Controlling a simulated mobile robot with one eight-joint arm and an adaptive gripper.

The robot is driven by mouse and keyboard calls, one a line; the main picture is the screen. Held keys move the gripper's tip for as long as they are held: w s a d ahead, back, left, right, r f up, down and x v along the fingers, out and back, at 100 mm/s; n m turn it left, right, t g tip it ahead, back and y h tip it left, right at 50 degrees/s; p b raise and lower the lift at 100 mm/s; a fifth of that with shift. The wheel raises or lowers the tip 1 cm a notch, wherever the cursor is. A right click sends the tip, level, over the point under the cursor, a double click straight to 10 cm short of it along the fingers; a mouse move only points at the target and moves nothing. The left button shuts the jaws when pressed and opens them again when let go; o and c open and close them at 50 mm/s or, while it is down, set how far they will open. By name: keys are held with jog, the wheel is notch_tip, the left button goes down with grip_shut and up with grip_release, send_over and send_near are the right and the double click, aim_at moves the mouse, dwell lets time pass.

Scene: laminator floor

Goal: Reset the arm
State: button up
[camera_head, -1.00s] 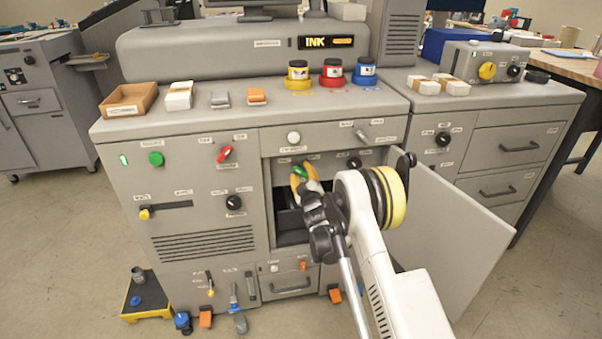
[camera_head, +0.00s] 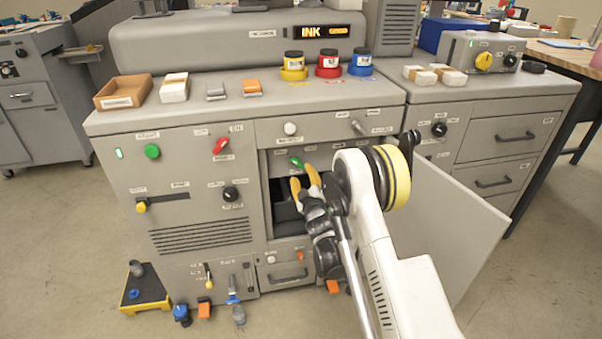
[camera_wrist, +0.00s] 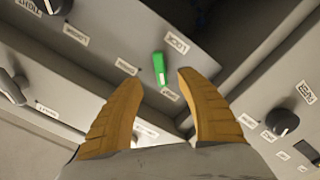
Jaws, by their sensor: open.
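My gripper (camera_head: 305,187) is in front of the open compartment of the grey machine (camera_head: 115,205), with its orange fingers pointing into the opening. It is open and empty. A green lever (camera_head: 296,162) on the panel inside the compartment lies just beyond the fingertips. In the wrist view the green lever (camera_wrist: 159,68) stands beyond and between the two spread fingers (camera_wrist: 153,95), beside a label reading LOCK, and no finger appears to touch it. My arm reaches in from the lower right and hides part of the compartment's right side.
The compartment's open door (camera_head: 450,225) stands to the right of my arm. Ink jars (camera_head: 328,64), a cardboard box (camera_head: 124,92) and small blocks sit on the machine top. A yellow-edged step (camera_head: 145,290) stands on the floor at left.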

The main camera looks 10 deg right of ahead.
jog(key=s+d+r+m+g+h, duration=0.1)
jog(key=s+d+r+m+g, duration=0.15)
jog(key=r, duration=0.85)
jog(key=s+r+m+g, duration=0.3)
jog(key=s+r, duration=0.5)
jog(key=s, duration=0.4)
jog(key=s+a+f+m+g, duration=0.1)
jog(key=s, duration=0.9)
jog(key=s+f+m+g, duration=0.1)
jog(key=s+g, duration=0.1)
jog(key=s, duration=0.9)
jog(key=s+a+f+m+g+y, duration=0.1)
jog(key=s+g, duration=0.1)
jog(key=s, duration=0.9)
jog(key=shift+s+a+m, duration=0.15)
jog(key=shift+a+m, duration=0.15)
jog(key=shift+m, duration=0.05)
